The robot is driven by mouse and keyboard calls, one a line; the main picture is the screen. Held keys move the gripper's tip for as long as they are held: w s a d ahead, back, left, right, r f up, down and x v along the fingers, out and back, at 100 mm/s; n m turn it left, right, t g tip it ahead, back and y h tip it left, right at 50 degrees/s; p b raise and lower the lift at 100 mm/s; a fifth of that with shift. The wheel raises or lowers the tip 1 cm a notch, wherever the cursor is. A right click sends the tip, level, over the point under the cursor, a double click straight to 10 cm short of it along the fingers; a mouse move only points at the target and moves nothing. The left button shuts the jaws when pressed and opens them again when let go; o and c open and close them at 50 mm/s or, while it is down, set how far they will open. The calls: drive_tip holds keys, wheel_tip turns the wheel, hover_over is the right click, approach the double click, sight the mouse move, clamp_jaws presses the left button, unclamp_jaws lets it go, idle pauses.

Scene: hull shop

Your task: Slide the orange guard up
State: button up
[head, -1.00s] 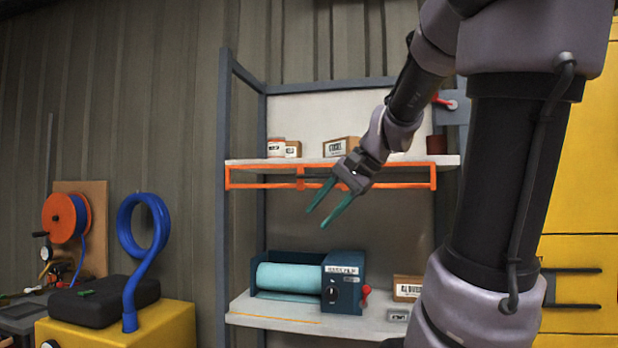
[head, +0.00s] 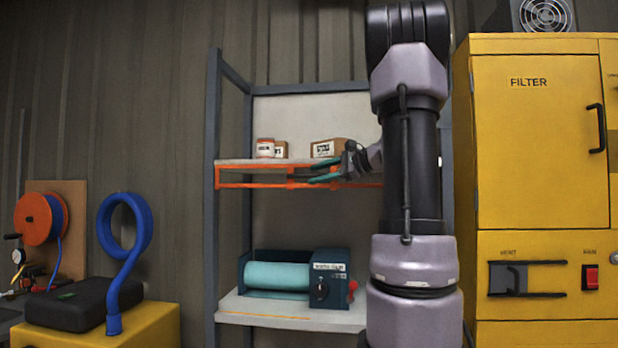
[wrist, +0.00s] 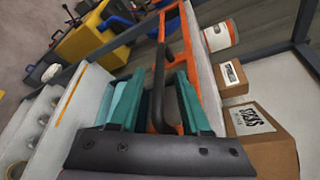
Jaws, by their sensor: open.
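The orange guard (head: 262,185) is a low rail frame along the front edge of the upper shelf, level with and just below the board. My arm hides its right part. In the wrist view the guard (wrist: 206,75) runs beside the shelf edge, with a dark grip bar (wrist: 158,85) on it. My gripper (head: 312,177) is at the guard, near its middle. Its teal fingers are apart, and in the wrist view the gripper (wrist: 157,72) has one finger on each side of the dark bar. Whether a finger touches it I cannot tell.
A white tin (head: 265,148) and cardboard boxes (head: 326,148) stand on the upper shelf, close behind the guard. A blue machine with a teal roll (head: 277,276) stands on the lower shelf. A yellow filter cabinet (head: 540,150) is at right. The space between the shelves is open.

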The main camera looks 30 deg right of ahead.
sight(310, 175)
drive_tip(key=shift+x, duration=1.6)
drive_tip(key=shift+c, duration=0.4)
clamp_jaws()
